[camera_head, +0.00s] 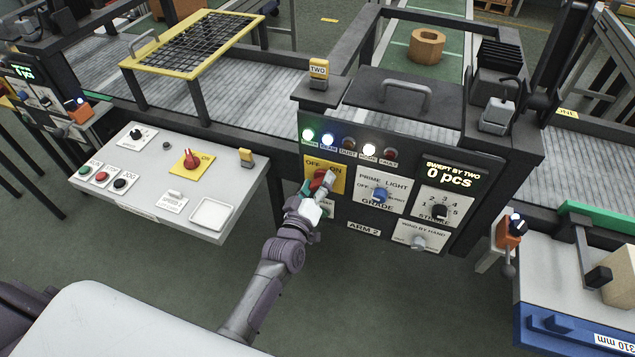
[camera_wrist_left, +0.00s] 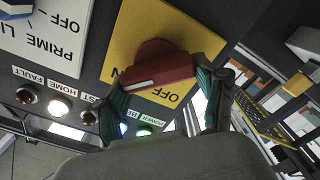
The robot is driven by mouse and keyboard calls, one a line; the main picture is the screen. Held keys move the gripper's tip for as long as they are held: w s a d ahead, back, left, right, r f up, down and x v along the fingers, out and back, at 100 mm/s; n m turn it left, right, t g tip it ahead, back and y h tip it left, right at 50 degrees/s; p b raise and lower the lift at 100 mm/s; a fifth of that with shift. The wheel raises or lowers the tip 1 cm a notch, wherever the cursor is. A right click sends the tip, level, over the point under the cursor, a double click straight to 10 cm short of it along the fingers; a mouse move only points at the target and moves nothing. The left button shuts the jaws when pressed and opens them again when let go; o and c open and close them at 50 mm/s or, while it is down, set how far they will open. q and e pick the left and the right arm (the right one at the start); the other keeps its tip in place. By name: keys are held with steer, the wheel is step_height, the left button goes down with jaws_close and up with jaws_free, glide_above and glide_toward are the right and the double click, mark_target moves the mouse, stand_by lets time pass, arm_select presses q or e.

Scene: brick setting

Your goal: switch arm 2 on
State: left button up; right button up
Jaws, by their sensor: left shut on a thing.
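The ARM 2 panel (camera_head: 364,229) is a dark upright box front with a yellow OFF/ON plate (camera_head: 312,166) at its upper left. A red rotary switch (camera_head: 320,180) sits on that plate. My left gripper (camera_head: 318,194) reaches up to it from below. In the left wrist view the two green-padded fingers (camera_wrist_left: 165,92) are shut on the red switch (camera_wrist_left: 158,72), one on each side of its handle. The yellow plate (camera_wrist_left: 185,30) shows behind it, upside down, with the word OFF readable. My right gripper is not in view.
Indicator lamps (camera_head: 348,145) run above the plate; some are lit. A blue PRIME LIGHT knob (camera_head: 379,194), a black numbered knob (camera_head: 440,211) and a grey WIND BY HAND knob (camera_head: 418,241) are close by. Another console (camera_head: 150,190) with its own red switch (camera_head: 191,160) stands left.

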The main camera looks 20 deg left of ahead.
arm_select(q)
steer(key=shift+f, duration=0.1)
steer(key=o, duration=1.1)
steer(key=shift+o, duration=0.2)
steer(key=shift+s, duration=0.15)
steer(key=s, duration=1.1)
steer(key=shift+s+a, duration=0.2)
steer(key=shift+s, duration=0.2)
steer(key=s+f+m+g+h, duration=0.1)
steer(key=s+f+m+g, duration=0.35)
steer(key=f, duration=1.15)
steer(key=s+f+m+g, duration=0.2)
steer(key=s+f+g, duration=0.3)
steer(key=s+f, duration=0.75)
steer(key=s+a+f+m+g, duration=0.2)
steer(key=s+f+g, duration=0.1)
steer(key=s+f, duration=0.5)
steer(key=s+a+f+m+g+y+b, duration=0.1)
steer(key=s+a+f+m+g, duration=0.1)
steer(key=s+f, duration=0.6)
steer(key=s+a+g, duration=0.1)
steer(key=s+g, duration=0.1)
steer(key=s, duration=0.3)
steer(key=shift+s+a+y, duration=0.2)
steer(key=shift+s+y, duration=0.1)
steer(key=shift+s, duration=0.1)
